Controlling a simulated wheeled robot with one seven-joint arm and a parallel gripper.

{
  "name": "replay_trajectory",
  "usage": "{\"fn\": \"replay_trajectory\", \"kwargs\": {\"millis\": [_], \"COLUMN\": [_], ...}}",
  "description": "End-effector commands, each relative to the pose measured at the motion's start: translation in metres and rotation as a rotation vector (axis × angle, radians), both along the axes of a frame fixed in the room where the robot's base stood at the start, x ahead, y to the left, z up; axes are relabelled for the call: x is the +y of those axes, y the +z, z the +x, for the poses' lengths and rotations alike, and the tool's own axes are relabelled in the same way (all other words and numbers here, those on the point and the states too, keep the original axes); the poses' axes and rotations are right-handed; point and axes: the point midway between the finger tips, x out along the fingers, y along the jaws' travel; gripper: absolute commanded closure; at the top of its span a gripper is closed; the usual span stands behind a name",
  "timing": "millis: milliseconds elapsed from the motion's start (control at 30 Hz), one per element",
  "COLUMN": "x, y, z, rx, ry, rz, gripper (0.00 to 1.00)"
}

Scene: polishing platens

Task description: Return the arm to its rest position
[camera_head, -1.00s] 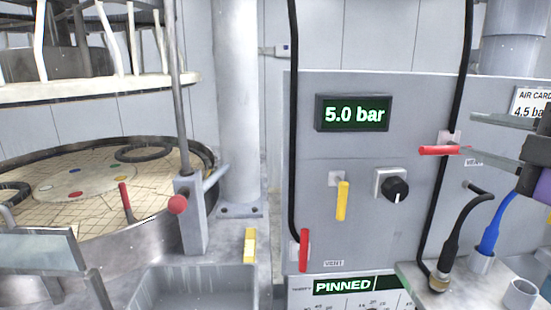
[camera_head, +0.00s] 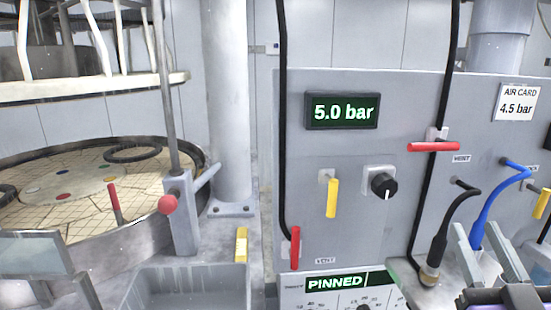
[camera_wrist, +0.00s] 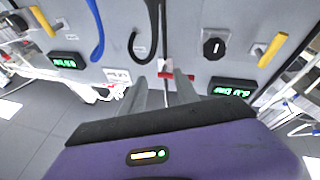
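My gripper (camera_head: 475,235) is at the lower right of the head view, its two grey fingers pointing up and parted. It is in front of the panel, below the red horizontal valve handle (camera_head: 433,147), and apart from it. In the wrist view the fingers (camera_wrist: 163,88) are spread with nothing held between them. The red handle (camera_wrist: 166,75) shows beyond their gap. My purple gripper body fills the bottom of the wrist view. Most of my arm is out of the head view.
The grey panel (camera_head: 400,110) bears a 5.0 bar display (camera_head: 342,111), a black knob (camera_head: 383,185) and yellow handles (camera_head: 332,198). A black hose (camera_head: 445,225) and a blue hose (camera_head: 497,200) are close to my gripper. The platen (camera_head: 75,185) stands at left.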

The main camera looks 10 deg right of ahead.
Motion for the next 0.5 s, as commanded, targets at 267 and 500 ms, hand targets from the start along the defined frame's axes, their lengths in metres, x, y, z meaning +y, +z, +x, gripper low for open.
{"fn": "replay_trajectory", "kwargs": {"millis": [267,500], "x": [0.039,0.075], "y": [-0.085,-0.143], "z": [-0.059,-0.12], "rx": [0.039,0.119], "ry": [0.046,0.097], "rz": [0.146,0.218], "gripper": [0.63,0.63]}}
